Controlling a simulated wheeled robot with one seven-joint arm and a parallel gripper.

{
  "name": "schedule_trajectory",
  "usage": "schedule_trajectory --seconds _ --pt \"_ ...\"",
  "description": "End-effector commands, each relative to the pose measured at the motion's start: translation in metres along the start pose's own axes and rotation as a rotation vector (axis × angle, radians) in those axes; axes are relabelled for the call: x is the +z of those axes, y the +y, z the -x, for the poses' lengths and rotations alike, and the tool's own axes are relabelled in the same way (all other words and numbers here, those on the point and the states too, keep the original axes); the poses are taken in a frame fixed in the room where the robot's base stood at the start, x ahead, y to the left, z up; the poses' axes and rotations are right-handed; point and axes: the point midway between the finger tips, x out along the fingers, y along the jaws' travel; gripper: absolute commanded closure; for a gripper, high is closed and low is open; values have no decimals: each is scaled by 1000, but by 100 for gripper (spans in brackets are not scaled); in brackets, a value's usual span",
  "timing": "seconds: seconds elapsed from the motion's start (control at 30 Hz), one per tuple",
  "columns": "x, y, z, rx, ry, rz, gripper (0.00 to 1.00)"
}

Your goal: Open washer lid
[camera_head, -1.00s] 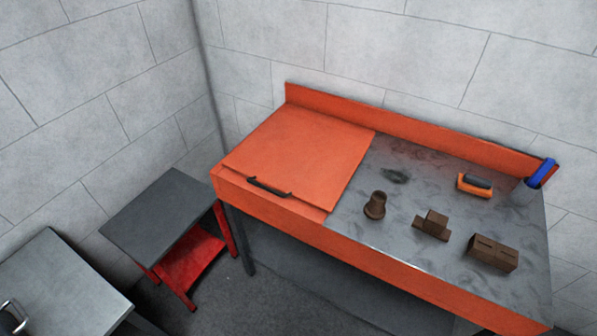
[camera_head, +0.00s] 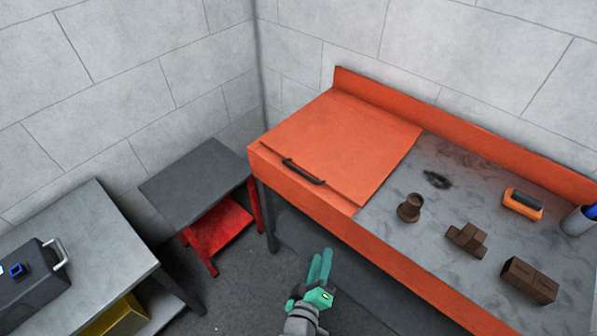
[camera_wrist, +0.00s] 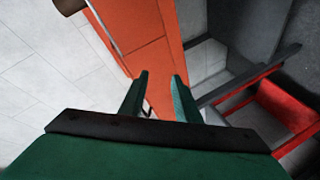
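The orange washer lid (camera_head: 341,141) lies closed on the left part of the orange washer bench (camera_head: 397,257). A black bar handle (camera_head: 303,172) runs along the lid's front edge. My green gripper (camera_head: 321,264) is in front of the bench, below and apart from the handle, over the floor in the head view. In the wrist view the two fingers of my gripper (camera_wrist: 158,90) stand apart with nothing between them, and the orange bench side (camera_wrist: 152,50) shows beyond them.
A grey metal worktop (camera_head: 400,190) right of the lid holds a brown flanged part (camera_head: 410,208), brown blocks (camera_head: 467,239) and an orange-and-black brush (camera_head: 523,203). A dark-topped red stand (camera_head: 197,181) is left of the bench. A grey table (camera_head: 110,245) with a dark case (camera_head: 30,290) is further left.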

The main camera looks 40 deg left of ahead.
Motion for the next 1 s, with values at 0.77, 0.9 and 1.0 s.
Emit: schedule_trajectory --seconds 0.77,0.9,1.0 --pt "-184 32 -93 76 24 499 71" --pt "-185 33 -112 77 24 498 71" --pt "-185 35 -130 77 25 497 71"
